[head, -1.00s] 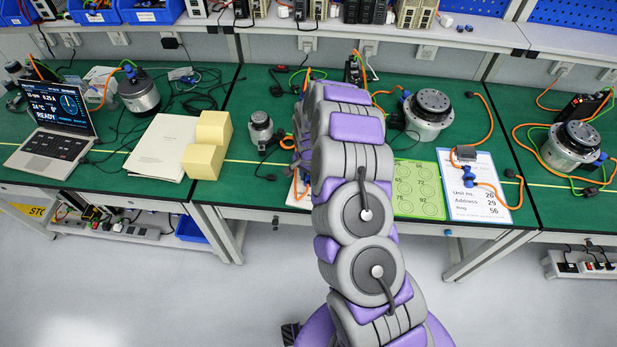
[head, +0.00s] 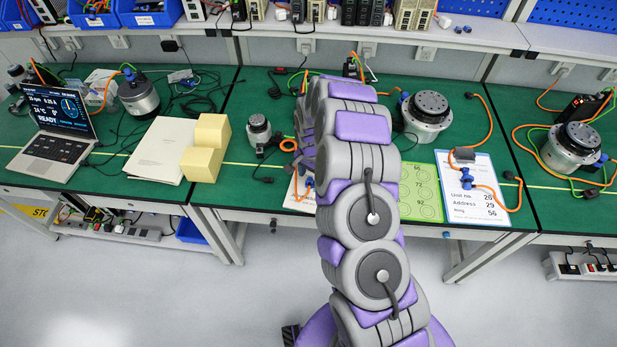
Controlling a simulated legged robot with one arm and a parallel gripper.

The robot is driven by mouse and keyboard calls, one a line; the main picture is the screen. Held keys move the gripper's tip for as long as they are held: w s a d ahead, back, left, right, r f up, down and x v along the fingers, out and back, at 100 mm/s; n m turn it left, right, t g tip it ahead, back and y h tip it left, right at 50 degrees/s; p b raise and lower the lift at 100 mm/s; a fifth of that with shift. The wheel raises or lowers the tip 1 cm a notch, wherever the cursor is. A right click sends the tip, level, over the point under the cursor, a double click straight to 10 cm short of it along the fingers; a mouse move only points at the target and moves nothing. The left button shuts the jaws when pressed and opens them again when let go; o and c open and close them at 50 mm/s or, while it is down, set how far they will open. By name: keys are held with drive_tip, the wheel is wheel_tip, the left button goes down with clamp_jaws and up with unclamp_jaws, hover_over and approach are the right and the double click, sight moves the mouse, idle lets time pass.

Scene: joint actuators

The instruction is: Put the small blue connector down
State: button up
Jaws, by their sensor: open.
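My arm reaches over the middle of the green bench (head: 258,95). Its far end bends down behind its own links, so my gripper and anything between its fingers are hidden. Just left of the arm, an orange cable (head: 289,146) loops on the bench, and a white sheet (head: 293,198) shows partly with more orange cable on it. On the white label sheet (head: 490,214) to the right, a small blue connector (head: 466,178) lies on an orange cable below a grey block. I cannot tell whether another blue connector is behind the arm.
A small motor (head: 259,130) stands left of the arm, and a larger round actuator (head: 428,112) right of it. A green card (head: 421,188) lies partly behind the arm. Yellow blocks (head: 205,150), papers (head: 158,150) and a laptop (head: 58,125) occupy the left. Another actuator (head: 574,143) stands far right.

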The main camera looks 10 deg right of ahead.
drive_tip(key=s+a+r+n+p, duration=0.1)
drive_tip(key=s+r, duration=0.3)
drive_tip(key=r, duration=0.6)
drive_tip(key=s+a+r+n+p, duration=0.1)
drive_tip(key=s+r+n, duration=0.15)
drive_tip(key=r, duration=0.75)
drive_tip(key=s+r+n, duration=0.2)
drive_tip(key=s+r, duration=0.2)
drive_tip(key=s, duration=0.8)
drive_tip(key=s+r+n+g, duration=0.1)
drive_tip(key=s+r, duration=0.4)
drive_tip(key=s, duration=0.7)
drive_tip(key=s+d+r+n, duration=0.1)
drive_tip(key=s+r+n, duration=0.2)
drive_tip(key=s, duration=0.9)
drive_tip(key=shift+r+g, duration=0.4)
drive_tip(key=shift+r, duration=0.5)
